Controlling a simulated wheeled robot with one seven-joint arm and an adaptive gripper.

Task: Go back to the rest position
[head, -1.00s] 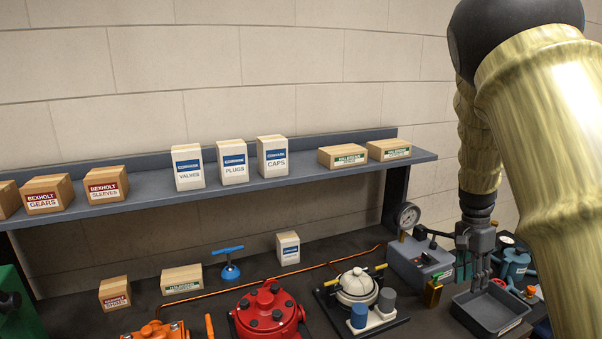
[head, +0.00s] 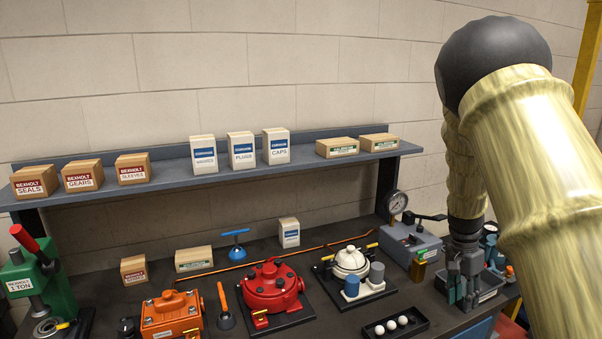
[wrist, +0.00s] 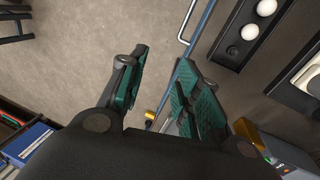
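My gripper (head: 458,296) hangs at the right of the bench in the head view, in front of a dark tray (head: 490,296) that it partly hides. In the wrist view my gripper (wrist: 163,72) shows its green-padded fingers spread apart, with nothing between them. Beyond the fingers the wrist view shows the floor (wrist: 90,45) and the bench's front edge.
A black tray (head: 374,333) with several white balls lies at the bench's front. A red motor (head: 272,288), an orange motor (head: 172,314) and a white-domed unit (head: 351,262) stand left of my gripper. A gauge box (head: 407,240) stands behind it. Boxes line the shelf (head: 300,164).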

